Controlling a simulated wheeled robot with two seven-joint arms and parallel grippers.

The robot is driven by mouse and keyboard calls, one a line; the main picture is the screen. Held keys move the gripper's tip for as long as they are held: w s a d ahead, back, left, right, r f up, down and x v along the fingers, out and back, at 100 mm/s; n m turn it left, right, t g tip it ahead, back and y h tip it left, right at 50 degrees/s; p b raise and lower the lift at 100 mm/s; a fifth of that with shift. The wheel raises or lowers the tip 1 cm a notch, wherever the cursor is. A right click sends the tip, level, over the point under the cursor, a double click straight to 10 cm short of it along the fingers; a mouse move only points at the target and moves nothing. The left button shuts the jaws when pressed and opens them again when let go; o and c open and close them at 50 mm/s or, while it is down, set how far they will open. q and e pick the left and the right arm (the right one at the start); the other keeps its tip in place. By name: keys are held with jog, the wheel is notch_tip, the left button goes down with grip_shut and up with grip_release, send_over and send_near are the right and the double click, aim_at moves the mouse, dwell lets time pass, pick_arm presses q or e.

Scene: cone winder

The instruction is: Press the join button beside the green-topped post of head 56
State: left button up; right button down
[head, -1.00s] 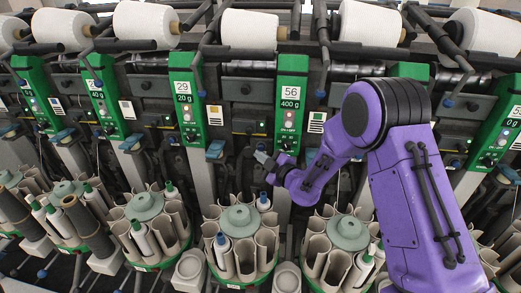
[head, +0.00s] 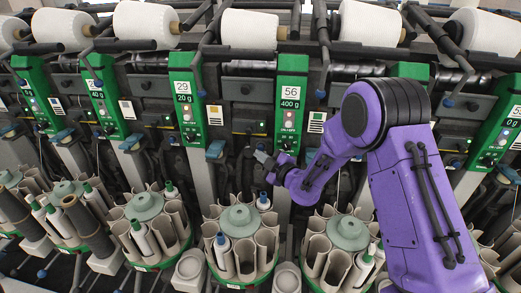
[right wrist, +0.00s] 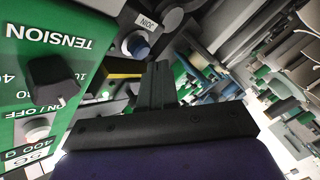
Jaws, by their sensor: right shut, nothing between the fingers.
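The green-topped post of head 56 (head: 291,95) stands right of centre in the head view, with "56" and "400 g" on its face. Its green panel (right wrist: 75,62) fills the left of the right wrist view, with the tension knob and on/off button. The join button (right wrist: 137,45), a pale round cap with a blue side, sits beside that panel near a "JOIN" label. My right gripper (head: 262,158) is shut and empty, at the lower left of the post. In the right wrist view its fingertips (right wrist: 159,68) are just below and right of the button; I cannot tell whether they touch. My left gripper is not in view.
The post of head 29 (head: 186,100) stands to the left. Below the gripper are round magazines (head: 240,218) of cream tubes, some holding bobbins. White yarn cones (head: 249,30) line the top. A black-and-yellow part (right wrist: 108,71) lies beside the panel, left of my fingers.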

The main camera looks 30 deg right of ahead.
jog(key=shift+w+d, duration=0.2)
jog(key=shift+w, duration=0.15)
jog(key=shift+w+d, duration=0.3)
dwell(0.7)
dwell(0.3)
jog(key=shift+s+a+b, duration=0.35)
jog(key=shift+s+a, duration=0.2)
jog(key=shift+s, duration=0.15)
jog(key=s+a, duration=0.1)
jog(key=s, duration=0.1)
jog(key=s+a, duration=0.2)
dwell(0.9)
